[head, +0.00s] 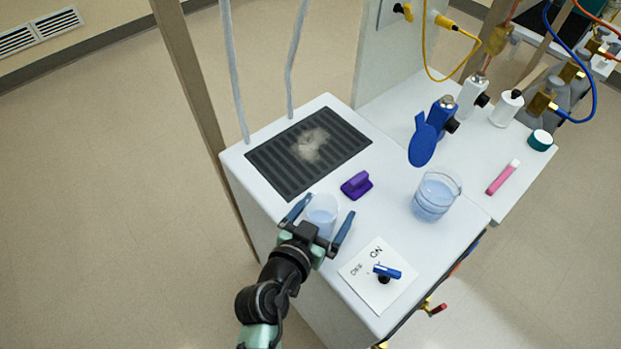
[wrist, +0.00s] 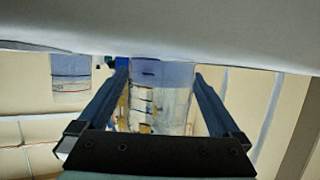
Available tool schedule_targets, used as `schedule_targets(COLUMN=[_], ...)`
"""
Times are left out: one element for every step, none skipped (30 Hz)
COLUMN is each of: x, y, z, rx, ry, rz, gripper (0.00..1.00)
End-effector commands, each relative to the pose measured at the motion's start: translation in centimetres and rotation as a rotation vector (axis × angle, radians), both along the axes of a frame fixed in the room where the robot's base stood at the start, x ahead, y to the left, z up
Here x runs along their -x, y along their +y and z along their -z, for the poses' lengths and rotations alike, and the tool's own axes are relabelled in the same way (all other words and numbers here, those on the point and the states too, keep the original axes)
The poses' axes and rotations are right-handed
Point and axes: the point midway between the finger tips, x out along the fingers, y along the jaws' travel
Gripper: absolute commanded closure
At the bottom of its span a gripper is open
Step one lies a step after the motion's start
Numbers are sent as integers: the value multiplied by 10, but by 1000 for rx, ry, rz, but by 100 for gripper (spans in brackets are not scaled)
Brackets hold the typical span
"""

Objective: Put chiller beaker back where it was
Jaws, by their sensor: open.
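A small clear beaker with pale blue liquid (head: 321,213) stands upright near the left front edge of the white bench top. My gripper (head: 328,206) is open, with one blue finger on each side of this beaker. In the wrist view the beaker (wrist: 160,76) shows between the open fingers (wrist: 161,90), with a gap at each side. A larger clear beaker with blue liquid (head: 434,198) stands farther right on the bench and shows at the left in the wrist view (wrist: 71,76). The frames do not label which one is the chiller beaker.
A dark slatted grate (head: 275,157) with a pale fuzzy patch lies behind the small beaker. A purple block (head: 356,185), an ON/OFF card (head: 360,264) with a blue lever, a blue-handled valve (head: 424,143) and a pink marker (head: 503,177) are nearby. The bench between the beakers is mostly clear.

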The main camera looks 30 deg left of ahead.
Motion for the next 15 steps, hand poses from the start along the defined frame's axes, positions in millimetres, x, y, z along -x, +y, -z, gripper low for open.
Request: schedule_targets(x=[9, 14, 21, 28, 34, 42, 49, 55, 62, 68, 73, 79, 84, 88, 92], y=[0, -1, -1, -1, -1, -2, -3, -3, -3, -3, -4, -4, -4, -4, -4], z=[0, -2, -5, -7, -9, -12, -14, -16, -19, -21, -23, -25, -27, -28, -31], rx=[1, 1, 0, -1, -1, -1, 0, -1, -1, -1, 0, -1, -2, 0, 0], ry=[3, 4, 3, 4, 4, 4, 4, 4, 4, 4, 4, 4, 4, 4, 3], rz=[-1, 0, 0, -1, -2, -1, 0, -1, -2, -1, 0, 0, 0, -1, 0], gripper=[0, 0, 0, 0, 0, 0, 0, 0, 0, 0, 0, 0, 0, 0, 0])
